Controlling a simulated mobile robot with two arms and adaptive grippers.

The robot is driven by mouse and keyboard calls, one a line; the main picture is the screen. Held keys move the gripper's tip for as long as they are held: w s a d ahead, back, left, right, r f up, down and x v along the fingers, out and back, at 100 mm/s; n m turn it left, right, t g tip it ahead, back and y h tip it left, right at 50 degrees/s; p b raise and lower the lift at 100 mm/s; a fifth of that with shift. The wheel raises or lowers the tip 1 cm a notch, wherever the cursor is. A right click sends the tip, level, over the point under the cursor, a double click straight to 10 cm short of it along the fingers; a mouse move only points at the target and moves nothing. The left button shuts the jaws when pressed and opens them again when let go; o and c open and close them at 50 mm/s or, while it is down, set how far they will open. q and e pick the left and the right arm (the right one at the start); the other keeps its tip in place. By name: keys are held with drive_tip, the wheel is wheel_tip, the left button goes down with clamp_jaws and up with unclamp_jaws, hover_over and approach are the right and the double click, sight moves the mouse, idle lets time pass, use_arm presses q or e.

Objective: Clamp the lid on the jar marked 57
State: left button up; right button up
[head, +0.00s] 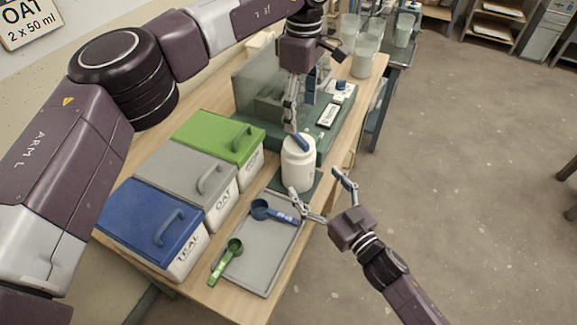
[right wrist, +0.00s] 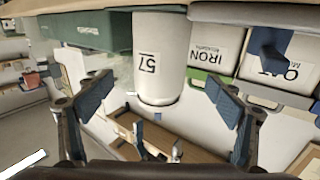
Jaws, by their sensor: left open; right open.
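The white jar (head: 298,172) stands upright on a dark green pad at the right part of the bench. In the right wrist view the jar (right wrist: 160,45) appears upside down with the mark 57 readable. Its top end is a smooth white rounded cap shape; I cannot tell whether this is a separate lid. My left gripper (head: 299,128) is open, pointing down right at the jar's top, with a blue fingertip pad in front of the top. My right gripper (head: 317,190) is open and empty, just right of and in front of the jar; its fingers show apart in the right wrist view (right wrist: 160,98).
Bins with green (head: 218,136), grey (head: 190,172) and blue (head: 150,219) lids line the left. A grey tray (head: 258,262) holds a blue scoop (head: 268,211) and a green scoop (head: 228,258). A green device (head: 333,132) stands behind the jar. Floor at right is clear.

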use_arm(q)
drive_tip(key=shift+s+d+f+b, duration=0.15)
drive_tip(key=shift+s+f+b, duration=0.1)
drive_tip(key=shift+b, duration=0.05)
use_arm(e)
drive_tip(key=shift+s+d+f, duration=0.1)
drive_tip(key=shift+s+f, duration=0.05)
drive_tip(key=shift+f, duration=0.25)
use_arm(q)
drive_tip(key=shift+w+a+f, duration=0.15)
drive_tip(key=shift+w+a, duration=0.1)
drive_tip(key=shift+w, duration=0.05)
use_arm(e)
drive_tip(key=shift+w+a+f, duration=0.1)
drive_tip(key=shift+w+a, duration=0.1)
drive_tip(key=shift+w, duration=0.05)
use_arm(q)
drive_tip(key=shift+s+d, duration=0.1)
use_arm(e)
drive_tip(key=shift+w+a, duration=0.1)
drive_tip(key=shift+w, duration=0.1)
drive_tip(key=x, duration=0.7)
drive_tip(key=shift+a, duration=0.1)
drive_tip(key=shift+c, duration=0.4)
